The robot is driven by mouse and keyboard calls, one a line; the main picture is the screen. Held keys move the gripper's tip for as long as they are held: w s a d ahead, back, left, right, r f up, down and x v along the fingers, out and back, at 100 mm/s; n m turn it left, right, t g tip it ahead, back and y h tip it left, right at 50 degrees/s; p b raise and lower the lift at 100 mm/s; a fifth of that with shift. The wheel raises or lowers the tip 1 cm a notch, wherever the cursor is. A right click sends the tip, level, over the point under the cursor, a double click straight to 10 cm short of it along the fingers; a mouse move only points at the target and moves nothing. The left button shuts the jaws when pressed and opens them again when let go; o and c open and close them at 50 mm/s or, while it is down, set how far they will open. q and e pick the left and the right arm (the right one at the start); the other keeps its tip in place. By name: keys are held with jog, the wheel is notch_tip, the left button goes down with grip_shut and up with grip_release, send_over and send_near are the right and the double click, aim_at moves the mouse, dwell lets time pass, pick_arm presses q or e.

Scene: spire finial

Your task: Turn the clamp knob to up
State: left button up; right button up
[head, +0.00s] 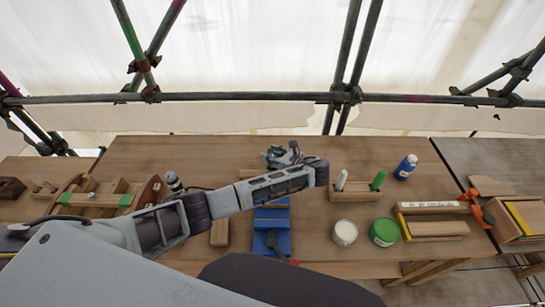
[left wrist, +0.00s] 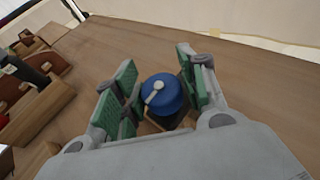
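The clamp knob (left wrist: 161,94) shows in the left wrist view as a round blue cap with a light grey pointer bar across its top. The bar slants from the knob's lower left to a rounder end near its middle. The knob sits on a dark base above the wooden table. My left gripper (left wrist: 160,88) is open, its green-padded fingers on either side of the knob. Whether either pad touches it I cannot tell. In the head view my left gripper (head: 282,155) is at the table's back middle, and the knob is hidden there. My right gripper is not in view.
To the right stand a wooden marker holder (head: 355,196), a white tub (head: 344,233), a green-lidded tub (head: 384,232) and a blue bottle (head: 405,167). A wooden frame (head: 100,198) is at left.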

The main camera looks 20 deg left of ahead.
pick_arm(q)
jog(key=shift+o, duration=1.1)
jog(key=shift+f, duration=0.1)
jog(key=shift+s+d, duration=0.1)
jog(key=shift+d, duration=0.1)
jog(key=v, duration=1.1)
jog(key=shift+s+d, duration=0.15)
jog(key=shift+d, duration=0.1)
jog(key=shift+s, duration=0.1)
